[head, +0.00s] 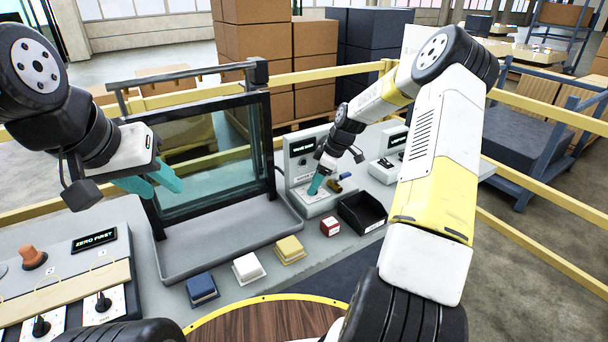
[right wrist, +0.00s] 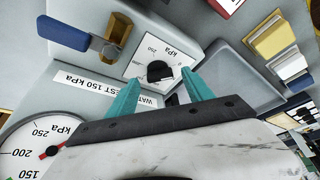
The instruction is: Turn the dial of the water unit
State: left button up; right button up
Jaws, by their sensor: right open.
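The water unit (head: 299,146) is a grey box with an upright panel at the back of the bench. Its dial is a black knob (right wrist: 157,70) on a white plate marked in kPa, seen in the right wrist view. My right gripper (right wrist: 161,78) is open, with one teal finger on either side of the knob; I cannot tell whether they touch it. In the head view the right gripper (head: 316,184) hides the knob. My left gripper (head: 166,192) is open and empty in front of the glass screen.
A round gauge (right wrist: 42,128) with a red needle and a blue-handled brass valve (right wrist: 118,38) sit near the dial. A black bin (head: 362,212) and a red block (head: 330,226) stand close by. Blue, white and yellow blocks (head: 290,249) line the front. A glass screen (head: 215,150) stands left.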

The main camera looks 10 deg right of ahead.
jog(key=shift+w+a+f, duration=0.1)
jog(key=shift+a+f, duration=0.1)
jog(key=shift+f, duration=0.4)
grip_shut()
